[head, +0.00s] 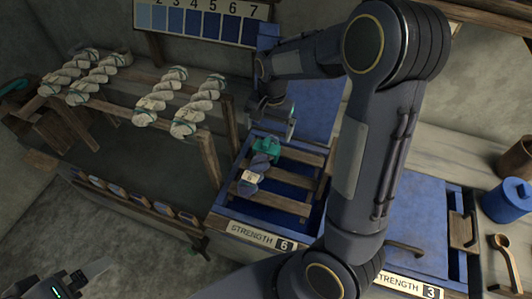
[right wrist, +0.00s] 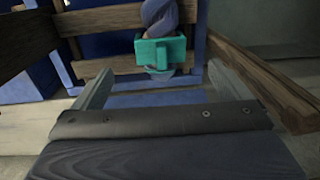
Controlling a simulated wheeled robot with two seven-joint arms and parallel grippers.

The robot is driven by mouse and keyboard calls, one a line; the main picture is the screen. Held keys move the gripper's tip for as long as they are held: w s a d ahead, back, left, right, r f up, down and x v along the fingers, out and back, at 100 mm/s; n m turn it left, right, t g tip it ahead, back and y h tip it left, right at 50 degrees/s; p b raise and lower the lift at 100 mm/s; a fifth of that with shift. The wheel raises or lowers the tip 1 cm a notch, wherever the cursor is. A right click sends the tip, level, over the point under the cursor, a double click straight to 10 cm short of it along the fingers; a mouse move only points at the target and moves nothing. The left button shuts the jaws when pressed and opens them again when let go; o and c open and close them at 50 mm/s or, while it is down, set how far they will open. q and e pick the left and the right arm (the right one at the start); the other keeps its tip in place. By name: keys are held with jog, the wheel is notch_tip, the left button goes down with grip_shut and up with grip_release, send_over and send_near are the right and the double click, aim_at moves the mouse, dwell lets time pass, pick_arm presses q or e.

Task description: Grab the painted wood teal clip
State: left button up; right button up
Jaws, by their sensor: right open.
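The teal clip (head: 266,147) sits on the far end of a twisted blue-grey skein (head: 256,172), which lies over the wooden slats of the vat marked STRENGTH 6. In the right wrist view the clip (right wrist: 152,52) is ahead of the fingers, roughly centred between them, with the skein running through it. My right gripper (head: 281,122) is open and empty, just beyond and above the clip, apart from it. Its two fingers (right wrist: 158,82) show left and right in the wrist view. My left gripper (head: 88,275) is partly in view at bottom left, far from the clip; its jaw state is unclear.
Several pale twisted skeins (head: 158,98) with teal ties hang on a wooden rack at left. A blue lid (head: 308,105) stands up behind the open vat. The STRENGTH 3 vat (head: 418,220) is covered at right. A blue pot (head: 506,200) and wooden spoon (head: 503,255) are on the bench.

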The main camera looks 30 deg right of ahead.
aim_at(267, 141)
jog(key=shift+w+d+f+h, duration=0.15)
jog(key=shift+w+f, duration=0.2)
jog(key=shift+f, duration=0.25)
jog(key=shift+w+f+h, duration=0.15)
jog(key=shift+w+f, duration=0.15)
jog(key=shift+f, duration=0.6)
jog(key=f, duration=0.7)
jog(key=shift+s+a, duration=0.2)
jog(key=shift+s, duration=0.05)
jog(key=shift+c, duration=0.2)
jog(key=c, duration=1)
jog(key=shift+r, duration=0.2)
